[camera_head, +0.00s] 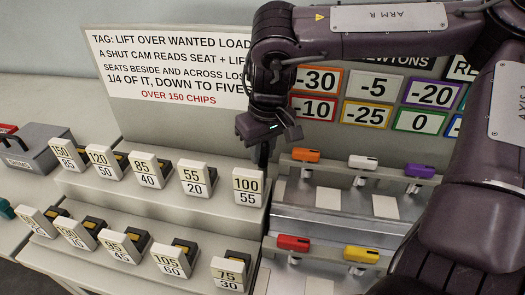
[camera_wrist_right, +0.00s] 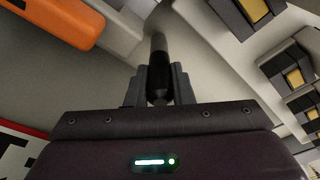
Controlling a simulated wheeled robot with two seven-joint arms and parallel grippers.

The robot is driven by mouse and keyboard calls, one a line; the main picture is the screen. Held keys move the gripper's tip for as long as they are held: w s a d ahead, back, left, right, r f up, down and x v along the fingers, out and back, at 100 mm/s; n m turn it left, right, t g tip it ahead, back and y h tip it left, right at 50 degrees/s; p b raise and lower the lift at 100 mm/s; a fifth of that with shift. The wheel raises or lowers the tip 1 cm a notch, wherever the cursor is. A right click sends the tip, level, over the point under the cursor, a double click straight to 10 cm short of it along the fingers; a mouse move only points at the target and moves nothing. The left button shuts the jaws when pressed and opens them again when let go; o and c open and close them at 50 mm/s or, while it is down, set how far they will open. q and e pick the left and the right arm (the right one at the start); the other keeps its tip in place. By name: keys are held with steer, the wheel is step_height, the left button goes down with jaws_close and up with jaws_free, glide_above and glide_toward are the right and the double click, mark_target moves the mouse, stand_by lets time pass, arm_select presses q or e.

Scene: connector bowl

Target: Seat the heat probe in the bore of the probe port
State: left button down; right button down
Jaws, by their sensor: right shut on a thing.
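My right gripper (camera_head: 263,146) is at the top middle of the bench, pointing down just above and behind the white 100/55 tag (camera_head: 248,187). In the wrist view my right gripper (camera_wrist_right: 158,85) is shut on a dark, slim, rod-like piece (camera_wrist_right: 158,62), which extends away from the fingers. I cannot tell for sure that this piece is the heat probe. Its far end and what lies under it are not clear in either view. I cannot make out a probe port or its bore. My left gripper is not in view.
Two stepped rows of black blocks with numbered white tags (camera_head: 150,170) stand at left and middle. Orange (camera_head: 306,154), white, purple, red and yellow levers sit on the right racks. A sign (camera_head: 170,65) and coloured number plates (camera_head: 367,115) stand behind. A grey box (camera_head: 42,148) is far left.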

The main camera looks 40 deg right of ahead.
steer(key=shift+f, duration=0.2)
steer(key=shift+f, duration=0.2)
steer(key=c, duration=1.3)
jaws_free()
steer(key=shift+o, duration=0.2)
steer(key=shift+r, duration=0.15)
